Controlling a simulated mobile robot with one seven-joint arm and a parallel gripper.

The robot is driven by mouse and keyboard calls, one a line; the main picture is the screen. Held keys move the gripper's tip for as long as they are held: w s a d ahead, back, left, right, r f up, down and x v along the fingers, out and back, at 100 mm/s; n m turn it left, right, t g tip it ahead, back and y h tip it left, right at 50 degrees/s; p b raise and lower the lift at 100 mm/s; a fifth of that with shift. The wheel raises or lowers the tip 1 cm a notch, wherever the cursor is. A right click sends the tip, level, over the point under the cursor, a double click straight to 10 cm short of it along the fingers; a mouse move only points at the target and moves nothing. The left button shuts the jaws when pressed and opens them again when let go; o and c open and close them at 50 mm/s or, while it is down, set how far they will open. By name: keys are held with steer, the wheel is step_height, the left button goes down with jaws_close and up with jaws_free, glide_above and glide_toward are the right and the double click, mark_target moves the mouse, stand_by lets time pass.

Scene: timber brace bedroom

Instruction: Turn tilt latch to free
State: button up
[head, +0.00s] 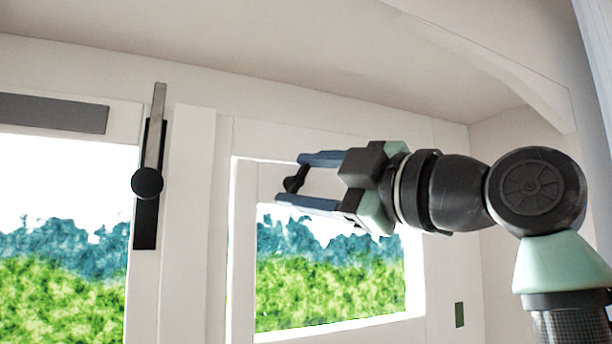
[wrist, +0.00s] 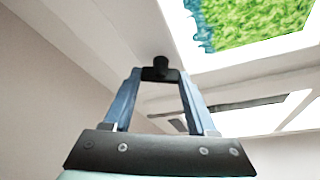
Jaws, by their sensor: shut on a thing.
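A small dark latch piece (head: 296,184) sits at the upper left of the right window's pale frame; I take it to be the tilt latch. My gripper (head: 291,178) reaches in from the right with its two blue fingers on either side of this piece. In the wrist view, the dark latch (wrist: 160,64) shows as a round knob with a wider base, between the fingertips (wrist: 160,74). The gripper is shut on it. How far the latch is turned cannot be told.
Further left, a black plate (head: 145,232) carries a round knob and a grey lever (head: 157,110) pointing up. A grey strip (head: 52,113) lies at the upper left. The right window (head: 330,285) shows greenery.

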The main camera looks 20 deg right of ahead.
steer(key=n+g+p, duration=0.1)
steer(key=n, duration=0.2)
steer(key=n+g+p, duration=0.1)
steer(key=n, duration=0.1)
steer(key=shift+d+r+n, duration=0.1)
steer(key=shift+r+n, duration=0.1)
steer(key=shift+n, duration=0.2)
stand_by(0.4)
steer(key=o, duration=1.4)
steer(key=shift+w+f, duration=0.1)
steer(key=shift+w, duration=0.1)
steer(key=shift+c, duration=0.2)
steer(key=shift+s+a, duration=0.15)
steer(key=shift+a, duration=0.05)
